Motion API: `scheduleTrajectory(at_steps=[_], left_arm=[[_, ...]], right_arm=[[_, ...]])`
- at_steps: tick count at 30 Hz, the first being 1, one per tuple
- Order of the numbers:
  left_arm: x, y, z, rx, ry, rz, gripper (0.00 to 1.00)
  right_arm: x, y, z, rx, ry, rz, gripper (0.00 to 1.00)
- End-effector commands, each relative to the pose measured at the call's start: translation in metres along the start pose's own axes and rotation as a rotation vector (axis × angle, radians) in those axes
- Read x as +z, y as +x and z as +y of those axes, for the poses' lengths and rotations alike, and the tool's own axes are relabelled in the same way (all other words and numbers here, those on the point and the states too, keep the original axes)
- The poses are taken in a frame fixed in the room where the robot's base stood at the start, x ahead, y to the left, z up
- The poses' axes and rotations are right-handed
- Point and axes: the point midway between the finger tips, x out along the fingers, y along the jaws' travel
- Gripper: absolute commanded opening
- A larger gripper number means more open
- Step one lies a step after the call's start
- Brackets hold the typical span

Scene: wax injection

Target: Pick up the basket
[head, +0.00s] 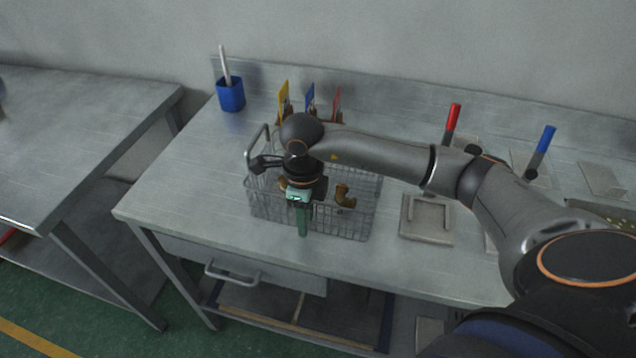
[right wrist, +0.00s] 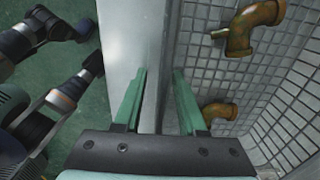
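The wire basket (head: 357,218) stands on the metal table, with a raised handle bar at its left end. Brass-brown curved parts lie in it, one at the right (head: 345,196) and one partly hidden by my wrist. My right gripper (head: 303,228) points down at the basket's front side. In the right wrist view, its two green fingers (right wrist: 158,100) are apart. The basket's front rim runs between or just above them; I cannot tell if they touch it. The basket's mesh (right wrist: 295,85) and two brown parts (right wrist: 255,22) show to the right. My left gripper is not seen.
Behind the basket are yellow, blue and red upright tools (head: 310,98). A blue cup (head: 230,95) stands back left. Grey holders (head: 427,218), a red-handled tool (head: 453,118) and a blue-handled tool (head: 545,140) are at the right. The table left of the basket is clear.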

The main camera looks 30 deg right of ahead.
Motion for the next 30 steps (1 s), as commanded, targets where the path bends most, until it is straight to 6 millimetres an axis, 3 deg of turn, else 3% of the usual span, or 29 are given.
scheduleTrajectory(at_steps=[8, 19, 30], left_arm=[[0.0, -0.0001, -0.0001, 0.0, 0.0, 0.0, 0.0], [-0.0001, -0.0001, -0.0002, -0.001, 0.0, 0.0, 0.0], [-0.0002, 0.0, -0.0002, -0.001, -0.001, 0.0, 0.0]], right_arm=[[0.0003, 0.0046, 0.0, -0.001, -0.001, -0.001, 0.4], [0.0003, 0.0041, 0.0, 0.0, 0.0, -0.001, 0.0], [0.0003, 0.0039, -0.0001, 0.0, 0.0, -0.001, 0.0]])
